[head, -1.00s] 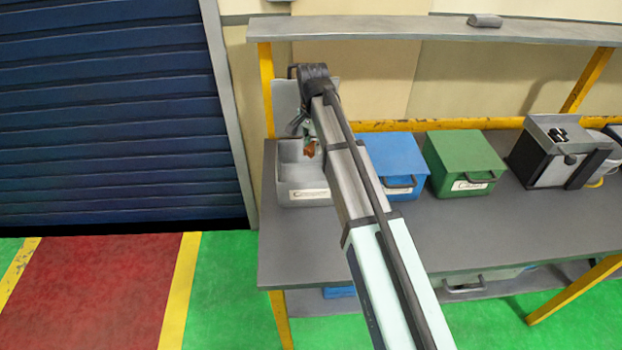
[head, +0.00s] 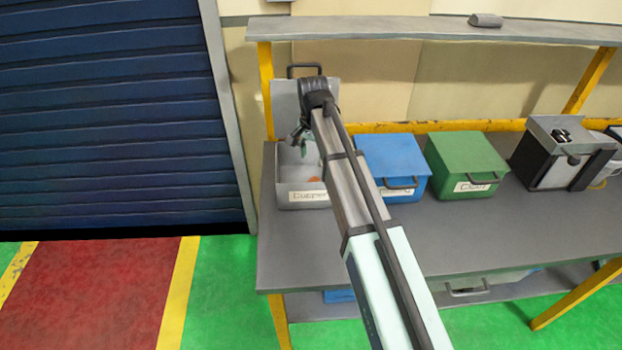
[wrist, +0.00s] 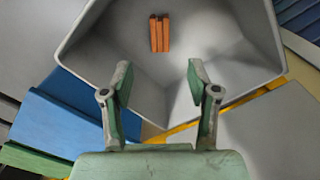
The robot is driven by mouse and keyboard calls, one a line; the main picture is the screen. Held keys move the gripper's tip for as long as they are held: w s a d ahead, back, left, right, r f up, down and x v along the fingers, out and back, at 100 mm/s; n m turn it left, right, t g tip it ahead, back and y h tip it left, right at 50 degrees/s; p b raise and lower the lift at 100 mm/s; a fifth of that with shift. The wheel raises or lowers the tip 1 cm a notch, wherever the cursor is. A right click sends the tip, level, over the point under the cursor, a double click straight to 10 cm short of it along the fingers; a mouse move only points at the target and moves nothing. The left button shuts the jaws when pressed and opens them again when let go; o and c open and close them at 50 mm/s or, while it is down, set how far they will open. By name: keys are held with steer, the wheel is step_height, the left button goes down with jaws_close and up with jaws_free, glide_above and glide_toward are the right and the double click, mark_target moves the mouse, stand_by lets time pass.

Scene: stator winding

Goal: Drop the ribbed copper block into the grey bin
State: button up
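The grey bin (head: 302,195) stands at the left end of the workbench with its lid raised behind it. In the wrist view the grey bin (wrist: 255,85) fills the upper middle. The ribbed copper block (wrist: 159,33) lies on the bin's floor, clear of the fingers. In the head view only a small orange patch of the block (head: 313,179) shows inside the bin, partly hidden by the front wall. My gripper (wrist: 158,72) is open and empty above the bin. In the head view my gripper (head: 299,142) is over the bin's back part.
A closed blue box (head: 392,158) and a closed green box (head: 463,160) stand to the right of the bin. A grey-and-black container (head: 548,160) is farther right. A shelf (head: 390,27) runs above the bench (head: 300,250). The bench front is clear.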

step_height(320, 180, up, 12)
stand_by(0.6)
stand_by(0.4)
